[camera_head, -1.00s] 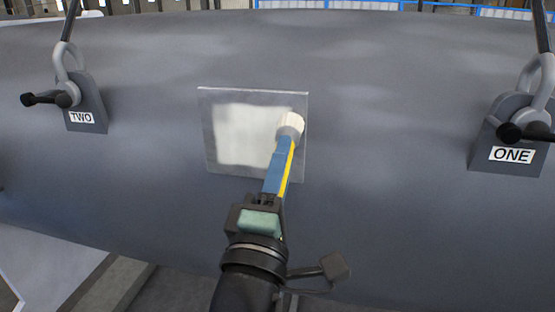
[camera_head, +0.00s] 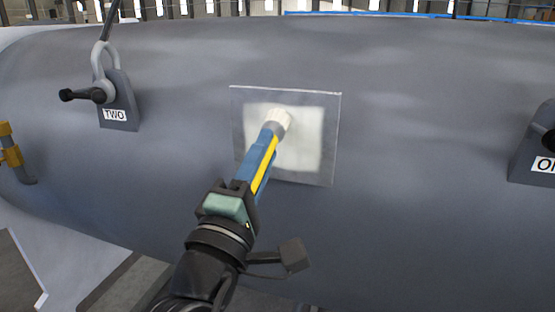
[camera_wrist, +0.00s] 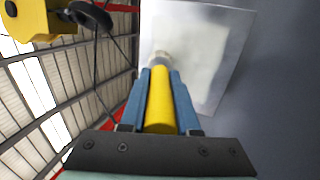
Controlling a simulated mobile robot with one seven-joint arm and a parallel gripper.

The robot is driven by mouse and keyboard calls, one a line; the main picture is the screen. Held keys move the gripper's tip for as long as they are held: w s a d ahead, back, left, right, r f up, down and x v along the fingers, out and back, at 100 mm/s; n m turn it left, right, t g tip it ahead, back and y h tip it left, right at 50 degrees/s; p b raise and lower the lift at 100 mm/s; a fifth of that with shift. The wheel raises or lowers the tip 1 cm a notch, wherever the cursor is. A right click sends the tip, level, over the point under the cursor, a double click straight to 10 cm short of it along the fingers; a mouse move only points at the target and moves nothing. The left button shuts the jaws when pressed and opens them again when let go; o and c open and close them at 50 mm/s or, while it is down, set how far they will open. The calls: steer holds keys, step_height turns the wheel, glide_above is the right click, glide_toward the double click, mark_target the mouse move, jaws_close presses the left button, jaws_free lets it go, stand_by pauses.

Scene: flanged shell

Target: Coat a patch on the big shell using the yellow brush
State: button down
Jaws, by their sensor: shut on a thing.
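The big grey shell (camera_head: 420,130) fills most of the head view. A square metal patch (camera_head: 332,110) lies on its side, with a pale whitish coat (camera_head: 308,140) over much of its middle and a bare grey margin.
A lug marked TWO (camera_head: 118,100) with a shackle stands at left on the shell, and another lug (camera_head: 535,155) at the right edge. An orange-yellow fitting (camera_head: 12,155) is at far left. A yellow hoist-like body (camera_wrist: 30,18) shows in the wrist view.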

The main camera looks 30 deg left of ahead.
steer(key=s+a+b, duration=0.1)
steer(key=a+b, duration=0.1)
steer(key=a, duration=0.4)
steer(key=shift+s+a, duration=0.25)
steer(key=shift+a, duration=0.1)
stand_by(0.4)
steer(key=shift+s+d, duration=0.25)
steer(key=shift+s, duration=0.7)
steer(key=shift+s+d, duration=0.2)
steer(key=shift+s, duration=0.8)
steer(key=shift+s+d, duration=0.25)
steer(key=shift+s, duration=0.7)
steer(key=shift+s, duration=0.1)
steer(key=s, duration=0.2)
steer(key=shift+s+d, duration=0.4)
